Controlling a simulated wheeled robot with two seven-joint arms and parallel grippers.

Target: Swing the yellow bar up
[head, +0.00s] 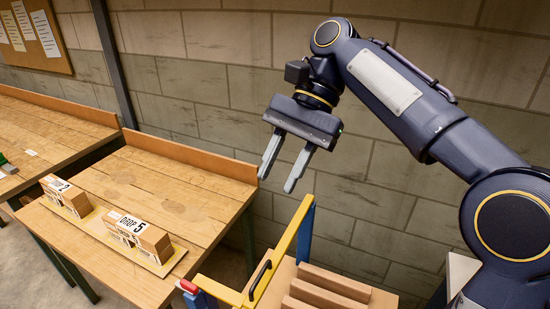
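The yellow bar (284,244) is at the bottom centre, running from a blue upright (305,236) down toward the lower edge of the picture. A black handle (260,279) is fixed on it near its lower end. A yellow piece with a red end (188,286) lies to the left of it, and the picture's edge cuts off how they join. My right gripper (277,181) hangs above and to the left of the bar's upper end. Its two fingers are apart with nothing between them, and it appears clear of the bar. My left gripper is out of view.
Brown blocks (325,287) lie on a wooden surface right of the bar. A wooden bench (172,182) at left holds a board with blocks marked 2 and DROP 5 (138,232). Another bench (45,130) stands farther left. A block wall (225,60) closes the back.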

